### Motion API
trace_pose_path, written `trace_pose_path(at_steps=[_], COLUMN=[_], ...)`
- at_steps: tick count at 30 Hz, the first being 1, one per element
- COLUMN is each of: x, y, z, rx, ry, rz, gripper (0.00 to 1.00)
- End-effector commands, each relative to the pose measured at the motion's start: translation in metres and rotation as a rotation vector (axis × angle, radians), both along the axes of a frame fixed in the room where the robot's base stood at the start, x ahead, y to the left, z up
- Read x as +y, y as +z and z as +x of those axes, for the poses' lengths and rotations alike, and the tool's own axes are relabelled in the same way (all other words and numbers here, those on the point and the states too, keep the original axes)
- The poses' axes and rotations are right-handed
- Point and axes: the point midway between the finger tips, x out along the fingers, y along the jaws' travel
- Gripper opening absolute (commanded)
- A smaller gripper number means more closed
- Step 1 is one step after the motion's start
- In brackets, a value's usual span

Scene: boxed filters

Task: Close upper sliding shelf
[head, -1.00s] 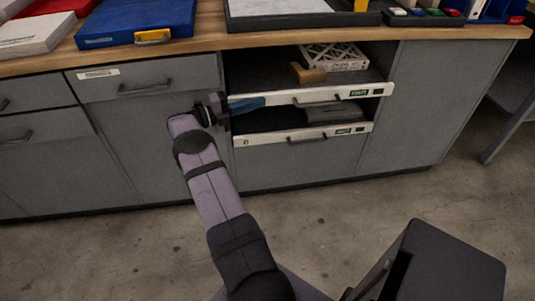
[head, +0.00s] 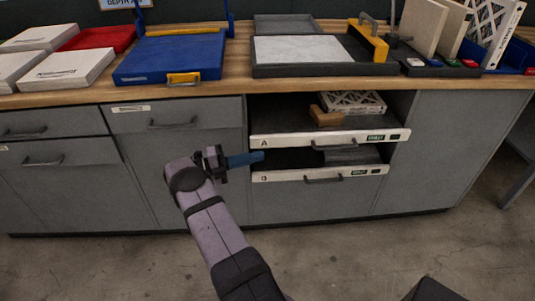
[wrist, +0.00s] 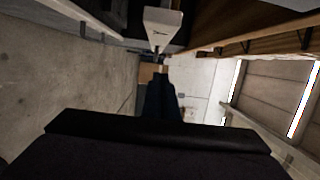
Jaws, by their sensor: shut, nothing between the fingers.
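The upper sliding shelf (head: 300,140) has a white front strip marked A, with a dark handle (head: 340,143). It appears to stand out a little from the grey cabinet, though how far is hard to tell. A brown block (head: 325,117) and a white latticed filter (head: 354,102) lie on it. My gripper (head: 261,157) is shut and empty, its blue fingers pointing right, just below the left end of the upper front in the picture. Contact cannot be told. In the wrist view the blue fingers (wrist: 161,98) point toward a pale blurred end piece (wrist: 162,28).
The lower shelf (head: 285,176), with a white front and handle, is just below and holds a grey item (head: 355,156). Closed drawers (head: 175,118) are to the left. The wooden worktop (head: 240,88) above carries a blue case, trays and boxes. Floor in front is clear.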

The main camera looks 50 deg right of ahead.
Motion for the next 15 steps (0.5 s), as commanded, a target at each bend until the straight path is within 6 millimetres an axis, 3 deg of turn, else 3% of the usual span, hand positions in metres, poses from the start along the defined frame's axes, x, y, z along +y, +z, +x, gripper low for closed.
trace_pose_path(at_steps=[7, 15], x=[0.018, 0.012], y=[-0.001, 0.005], z=[0.011, 0.005], rx=[0.001, 0.001], ry=[0.001, -0.02], rz=[0.001, 0.001], gripper=[0.0, 0.0])
